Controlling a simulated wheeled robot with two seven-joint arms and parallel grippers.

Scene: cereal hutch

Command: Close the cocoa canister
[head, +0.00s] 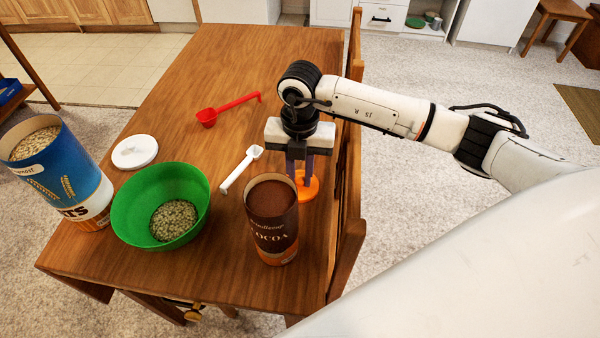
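The cocoa canister (271,228) stands upright on the table's right side, brown with an orange base. Its top is uncovered and brown cocoa powder shows inside. An orange lid (309,190) is just behind and right of it, partly hidden by the canister. My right gripper (299,172) points down at the lid from above, its dark fingers a little apart. The fingertips meet the lid in the picture, but I cannot tell whether they grip it or whether it rests on the table. My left gripper is not in view.
A green bowl (132,215) of oats and a blue oats canister (62,160) stand to the left. A white lid (134,151), a white scoop (240,168) and a red scoop (228,108) lie on the wooden table (270,60). A chair back (349,210) borders the table's right edge.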

